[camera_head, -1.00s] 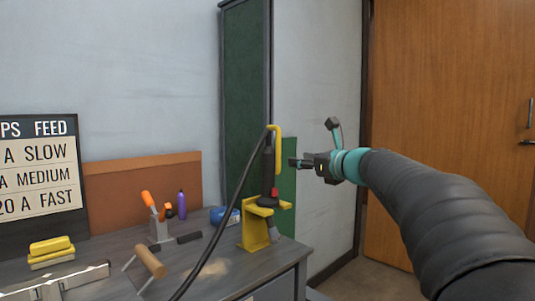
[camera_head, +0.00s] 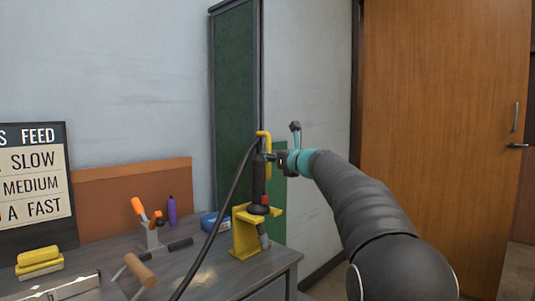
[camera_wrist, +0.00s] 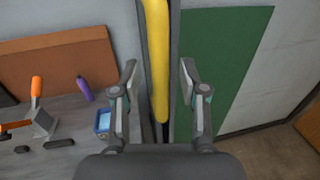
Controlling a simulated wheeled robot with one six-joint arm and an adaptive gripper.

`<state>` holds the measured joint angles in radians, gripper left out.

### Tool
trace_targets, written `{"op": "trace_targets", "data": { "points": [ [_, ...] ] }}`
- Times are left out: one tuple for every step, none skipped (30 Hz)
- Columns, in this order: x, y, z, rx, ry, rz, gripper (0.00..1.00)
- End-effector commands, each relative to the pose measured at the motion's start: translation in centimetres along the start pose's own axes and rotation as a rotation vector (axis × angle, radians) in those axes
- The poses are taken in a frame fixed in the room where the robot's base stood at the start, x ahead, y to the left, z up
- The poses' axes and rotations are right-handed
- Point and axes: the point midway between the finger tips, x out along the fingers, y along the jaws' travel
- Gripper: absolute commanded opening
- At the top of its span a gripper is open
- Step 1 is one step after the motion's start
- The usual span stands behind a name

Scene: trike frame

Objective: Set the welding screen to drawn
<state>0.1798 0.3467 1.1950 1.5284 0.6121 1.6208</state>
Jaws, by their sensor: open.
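The welding screen (camera_head: 235,110) is a tall dark green panel in a dark frame against the wall, behind the bench. A yellow bar handle (camera_head: 262,147) stands upright near its right edge. In the wrist view the yellow handle (camera_wrist: 157,60) runs down between my two open fingers, with gaps on both sides. My gripper (camera_head: 270,158) is at the handle's right side in the head view, and its fingers (camera_wrist: 160,85) are open and hold nothing. A green patch (camera_wrist: 225,70) shows right of the frame. The welding torch hides part of the screen's lower area.
A grey bench (camera_head: 215,275) stands in front, with a black torch in a yellow holder (camera_head: 245,235) and its cable close below my gripper. An orange-handled tool (camera_head: 139,208), a purple bottle (camera_head: 172,210) and a blue tin (camera_head: 212,222) sit left. A wooden door (camera_head: 440,130) is at right.

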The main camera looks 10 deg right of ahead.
Motion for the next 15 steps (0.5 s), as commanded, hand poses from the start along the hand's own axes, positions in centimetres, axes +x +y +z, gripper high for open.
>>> {"op": "trace_targets", "data": {
  "points": [
    [0.51, 0.04, 0.05, 0.000, 0.000, 0.001, 0.43],
    [0.69, 0.04, 0.05, 0.000, 0.000, 0.001, 0.43],
    [0.90, 0.03, 0.06, 0.000, 0.000, 0.001, 0.43],
    [1.02, 0.02, 0.05, 0.000, 0.000, 0.000, 0.43],
    [1.12, 0.01, 0.03, 0.000, 0.000, 0.000, 0.43],
    [1.21, -0.01, 0.00, 0.000, 0.000, 0.000, 0.43],
    [1.25, -0.01, -0.01, 0.000, 0.000, -0.001, 0.43],
    [1.28, -0.01, -0.03, 0.000, 0.000, -0.001, 0.43],
    [1.29, -0.01, -0.03, 0.000, 0.000, -0.001, 0.43],
    [1.29, -0.01, -0.04, 0.000, 0.000, -0.001, 0.43],
    [1.28, -0.01, -0.03, 0.000, 0.000, -0.001, 0.43],
    [1.27, 0.00, -0.03, 0.000, 0.000, -0.001, 0.43],
    [1.27, 0.00, -0.04, 0.000, 0.000, -0.001, 0.43],
    [1.27, 0.00, -0.03, 0.000, 0.000, -0.001, 0.43],
    [1.27, 0.01, -0.03, 0.000, 0.000, -0.001, 0.36]
  ]
}}
